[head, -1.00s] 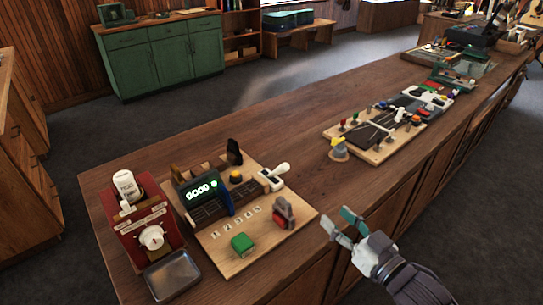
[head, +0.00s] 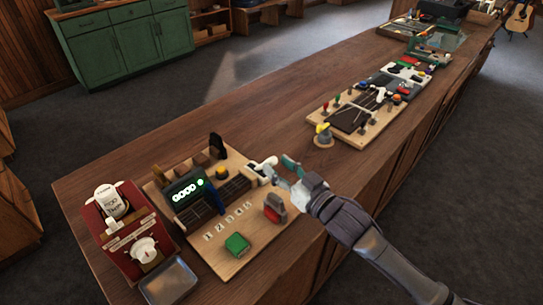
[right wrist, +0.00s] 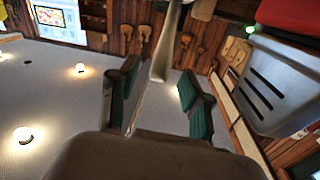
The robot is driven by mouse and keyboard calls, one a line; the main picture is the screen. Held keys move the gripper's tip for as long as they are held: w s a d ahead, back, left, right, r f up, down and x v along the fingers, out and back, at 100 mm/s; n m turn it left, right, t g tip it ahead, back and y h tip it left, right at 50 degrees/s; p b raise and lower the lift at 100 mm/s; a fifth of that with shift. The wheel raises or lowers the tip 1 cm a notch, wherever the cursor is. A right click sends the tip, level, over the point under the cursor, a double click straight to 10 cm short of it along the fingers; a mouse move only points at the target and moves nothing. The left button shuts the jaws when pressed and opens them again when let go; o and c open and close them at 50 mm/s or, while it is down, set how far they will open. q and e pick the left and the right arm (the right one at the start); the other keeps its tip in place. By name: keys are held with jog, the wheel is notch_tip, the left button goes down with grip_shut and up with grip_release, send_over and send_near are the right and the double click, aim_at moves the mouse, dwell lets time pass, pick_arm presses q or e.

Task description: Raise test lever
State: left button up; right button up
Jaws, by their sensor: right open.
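The test board (head: 220,250) is a pale wooden panel on the long counter, with a white-handled lever (head: 262,168) at its right edge. My right gripper (head: 285,168) is at this lever, from its right side, with its teal fingertips close to the white handle. In the right wrist view my right gripper (right wrist: 160,98) is open, its two green-padded fingers spread. A pale rod (right wrist: 166,45), apparently the lever, reaches down from the top into the space between them. I cannot tell whether either finger touches it. My left gripper is not in view.
The board also carries a green-lit display (head: 187,189), a red-and-grey switch (head: 275,207) and a green button (head: 237,244). A red box with a dial (head: 130,235) and a metal tray (head: 168,281) stand left.

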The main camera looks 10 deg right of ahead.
aim_at(272, 161)
jog(key=shift+x, duration=1.55)
grip_shut()
